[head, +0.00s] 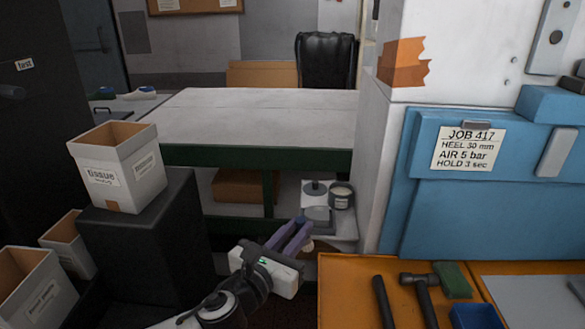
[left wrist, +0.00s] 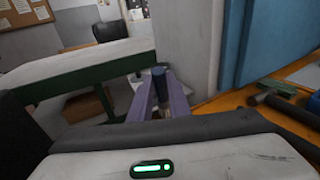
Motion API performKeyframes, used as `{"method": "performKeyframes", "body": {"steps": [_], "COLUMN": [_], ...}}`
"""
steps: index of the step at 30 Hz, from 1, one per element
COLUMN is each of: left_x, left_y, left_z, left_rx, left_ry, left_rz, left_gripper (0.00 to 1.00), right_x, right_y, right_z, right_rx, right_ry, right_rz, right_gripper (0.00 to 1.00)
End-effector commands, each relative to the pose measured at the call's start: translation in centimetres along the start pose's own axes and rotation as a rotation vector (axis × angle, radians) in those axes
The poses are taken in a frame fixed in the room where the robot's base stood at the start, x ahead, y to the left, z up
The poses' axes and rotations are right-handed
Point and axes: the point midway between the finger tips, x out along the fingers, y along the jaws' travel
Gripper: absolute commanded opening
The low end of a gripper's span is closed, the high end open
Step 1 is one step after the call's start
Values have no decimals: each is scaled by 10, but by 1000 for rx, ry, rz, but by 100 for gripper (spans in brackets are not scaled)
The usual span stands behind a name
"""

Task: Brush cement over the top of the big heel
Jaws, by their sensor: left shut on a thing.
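My left gripper (head: 294,236) has purple fingers and reaches forward near the lower middle of the head view. It is shut on a brush (head: 300,219), whose dark blue handle end stands up between the fingers in the left wrist view (left wrist: 159,80). A pale part shows below the fingers; I cannot tell whether it is bristles. A dark open tin (head: 342,197) and a grey-white pot with a dark knob (head: 315,193) stand on the low shelf beyond the gripper. I cannot make out the big heel in either view. My right gripper is out of view.
A long white-topped table (head: 260,116) with a green frame stands behind. An orange bench (head: 345,280) with hammers (head: 424,295) is at the lower right, beside a blue machine (head: 490,215). A tissue box (head: 115,165) stands on a black block at left.

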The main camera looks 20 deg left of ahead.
Motion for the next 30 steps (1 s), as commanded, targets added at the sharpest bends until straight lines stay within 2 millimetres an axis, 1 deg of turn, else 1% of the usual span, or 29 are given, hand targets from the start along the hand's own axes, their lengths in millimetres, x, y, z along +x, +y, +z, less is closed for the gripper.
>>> {"method": "performKeyframes", "body": {"steps": [1, 3, 6, 9, 13, 16, 20, 23, 26, 30], "left_x": [20, 42, 67, 84, 94, 97, 98, 98, 98, 100], "left_y": [9, 20, 37, 50, 60, 63, 63, 63, 63, 63], "left_z": [16, 31, 53, 71, 84, 86, 80, 73, 62, 45], "left_rx": [0, -10, -26, -40, -51, -55, -57, -57, -55, -57], "left_ry": [-13, -15, -19, -24, -27, -27, -26, -26, -24, -27], "left_rz": [7, 16, 34, 50, 63, 67, 66, 66, 67, 66], "left_gripper": [0, 0, 0, 0, 0, 0, 0, 0, 0, 0], "right_x": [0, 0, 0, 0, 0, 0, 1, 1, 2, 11], "right_y": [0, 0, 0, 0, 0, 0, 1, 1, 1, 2], "right_z": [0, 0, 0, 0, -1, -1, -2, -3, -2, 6], "right_rx": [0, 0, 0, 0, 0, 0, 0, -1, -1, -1], "right_ry": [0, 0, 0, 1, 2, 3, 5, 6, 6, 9], "right_rz": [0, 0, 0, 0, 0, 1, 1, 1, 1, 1], "right_gripper": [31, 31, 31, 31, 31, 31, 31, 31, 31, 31]}}
